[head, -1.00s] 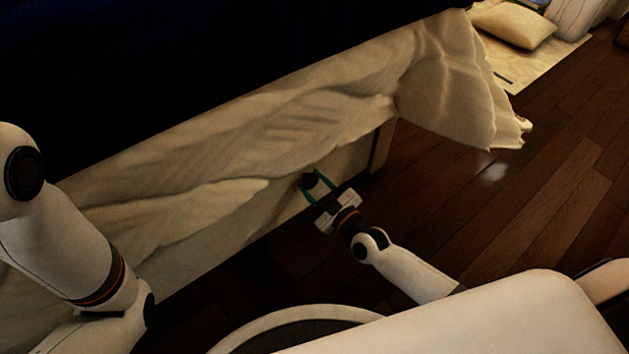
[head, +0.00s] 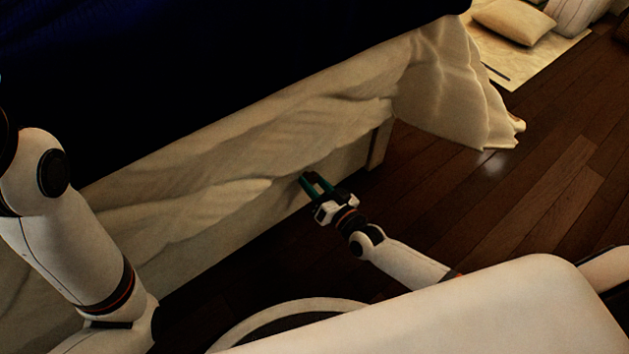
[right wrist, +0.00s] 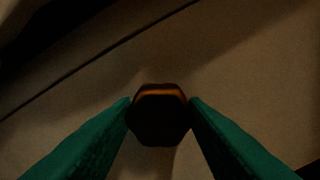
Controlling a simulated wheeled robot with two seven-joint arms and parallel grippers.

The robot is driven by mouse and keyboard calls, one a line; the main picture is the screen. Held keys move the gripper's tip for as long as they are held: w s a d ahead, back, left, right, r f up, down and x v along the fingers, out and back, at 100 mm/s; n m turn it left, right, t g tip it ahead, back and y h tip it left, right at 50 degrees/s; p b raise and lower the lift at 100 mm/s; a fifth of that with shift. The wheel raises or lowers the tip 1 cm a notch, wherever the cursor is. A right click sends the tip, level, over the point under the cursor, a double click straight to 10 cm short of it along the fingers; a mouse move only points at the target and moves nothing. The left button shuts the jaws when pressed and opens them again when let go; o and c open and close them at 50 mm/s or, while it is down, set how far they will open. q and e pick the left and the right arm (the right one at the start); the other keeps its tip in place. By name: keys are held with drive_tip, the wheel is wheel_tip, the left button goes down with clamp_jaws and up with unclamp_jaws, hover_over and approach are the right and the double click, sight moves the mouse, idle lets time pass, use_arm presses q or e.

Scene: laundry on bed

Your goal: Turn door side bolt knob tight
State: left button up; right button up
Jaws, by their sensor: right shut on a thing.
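The bolt knob is a small dark, many-sided knob (right wrist: 160,115) with an orange-lit upper edge, in the middle of the right wrist view. It sits on the pale side board of the bed (head: 341,163). My right gripper (head: 314,182) reaches the board, and its green fingers (right wrist: 160,112) press on the knob from both sides. In the head view the knob is mostly hidden by the fingers. My left arm stands at the left edge of the head view; its gripper is out of the picture.
A cream sheet (head: 270,140) drapes over the bed side above my right gripper, and its corner hangs at the bed's end. A dark blue cover (head: 200,70) lies on top. Dark wooden floor (head: 540,180) is open at right. A cushion (head: 513,20) lies on a pale mat at the back.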

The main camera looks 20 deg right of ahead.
drive_tip(key=m, duration=0.3)
drive_tip(key=shift+m, duration=0.3)
drive_tip(key=m, duration=0.4)
drive_tip(key=shift+m, duration=1.8)
drive_tip(key=shift+b, duration=0.3)
drive_tip(key=o, duration=1)
drive_tip(key=shift+c, duration=0.2)
